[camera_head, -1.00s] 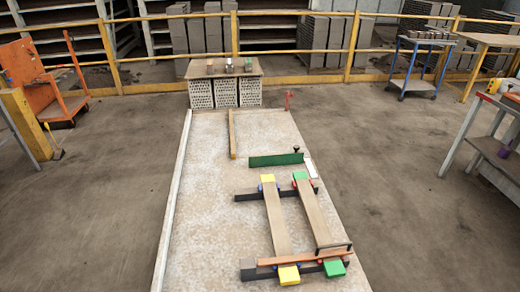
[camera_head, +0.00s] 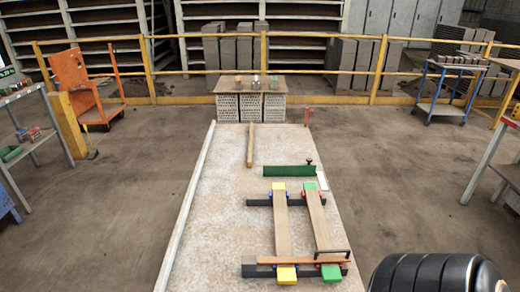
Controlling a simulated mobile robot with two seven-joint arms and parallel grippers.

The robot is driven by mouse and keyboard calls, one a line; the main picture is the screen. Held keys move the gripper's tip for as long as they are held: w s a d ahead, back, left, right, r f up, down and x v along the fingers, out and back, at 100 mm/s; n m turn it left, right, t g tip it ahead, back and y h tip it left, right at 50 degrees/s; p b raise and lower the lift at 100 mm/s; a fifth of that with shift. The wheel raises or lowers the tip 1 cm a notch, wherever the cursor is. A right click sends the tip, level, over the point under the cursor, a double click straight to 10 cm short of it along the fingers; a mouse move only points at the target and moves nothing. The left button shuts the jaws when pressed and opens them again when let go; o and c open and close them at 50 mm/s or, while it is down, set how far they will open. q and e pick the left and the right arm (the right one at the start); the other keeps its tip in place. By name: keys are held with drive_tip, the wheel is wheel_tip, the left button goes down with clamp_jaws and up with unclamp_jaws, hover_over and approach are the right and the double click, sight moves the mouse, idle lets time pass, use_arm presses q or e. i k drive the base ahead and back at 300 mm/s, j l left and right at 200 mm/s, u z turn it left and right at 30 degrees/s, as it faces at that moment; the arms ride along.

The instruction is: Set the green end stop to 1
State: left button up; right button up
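A long table (camera_head: 205,215) stretches away in front of me. A dark green bar (camera_head: 288,171), which looks like the green end stop, lies crosswise on its right half. A black knob (camera_head: 309,161) stands at the bar's right end, beside a small white plate (camera_head: 322,180). Any marks on that plate are too small to read. Nearer, two long wooden strips (camera_head: 283,230) lie on dark crossbars, with yellow (camera_head: 286,274) and green (camera_head: 331,272) blocks at their ends. Neither of my grippers is in view.
A black ribbed rounded part (camera_head: 440,273), probably of my own arm, fills the lower right corner. A wooden bar (camera_head: 250,145) lies farther up the table. Crates under a board (camera_head: 250,85) stand at its far end. The floor on both sides is largely clear.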

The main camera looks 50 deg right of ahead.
sight(270, 170)
drive_tip(key=k+l+u, duration=0.1)
drive_tip(key=u, duration=0.35)
drive_tip(key=k+u, duration=0.2)
drive_tip(key=u, duration=0.2)
drive_tip(key=k+u, duration=0.2)
drive_tip(key=u, duration=0.25)
drive_tip(key=k+l+u, duration=0.15)
drive_tip(key=k+u, duration=0.55)
drive_tip(key=u, duration=0.2)
drive_tip(key=k+l+z, duration=0.3)
drive_tip(key=k+l, duration=0.3)
drive_tip(key=k, duration=0.15)
drive_tip(key=k+l+z, duration=0.2)
drive_tip(key=l+z, duration=0.15)
drive_tip(key=k+l+z, duration=0.1)
drive_tip(key=l+z, duration=0.25)
